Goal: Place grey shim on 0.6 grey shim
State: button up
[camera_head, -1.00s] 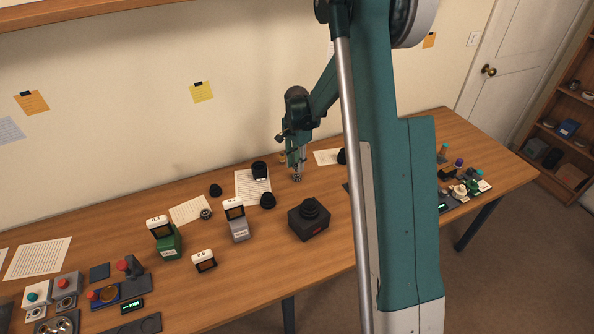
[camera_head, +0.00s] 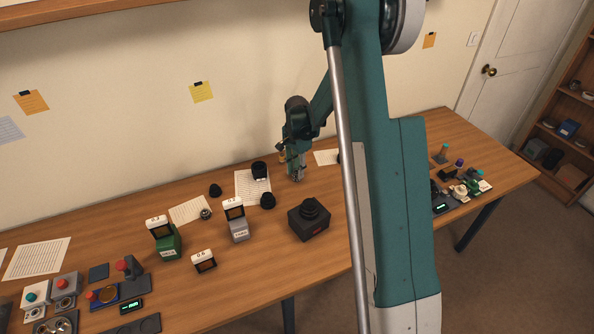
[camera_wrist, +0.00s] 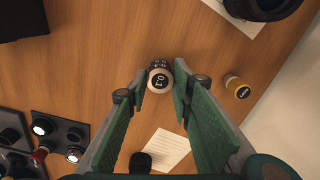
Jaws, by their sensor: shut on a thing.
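My gripper (camera_wrist: 160,92) has its green fingers on either side of a small grey cylinder (camera_wrist: 159,78) with a dark end face and white figures, and is shut on it. The figures are too small to read surely. In the head view my gripper (camera_head: 297,177) is low over the back of the table, and the cylinder is mostly hidden by the fingers. A grey stand (camera_head: 238,230) with a white-framed top and a small label stands left of centre. I cannot tell which piece is the 0.6 grey shim.
A black boxy device (camera_head: 309,221) stands in front of my gripper. A yellow-ended cylinder (camera_wrist: 237,87) lies right of my fingers. Bare wood surrounds the held cylinder.

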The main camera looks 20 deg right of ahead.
jog(key=o, duration=0.9)
jog(key=shift+f, duration=0.1)
notch_tip(320, 180, up, 12)
jog(key=shift+r+p, duration=0.2)
jog(key=shift+p, duration=0.5)
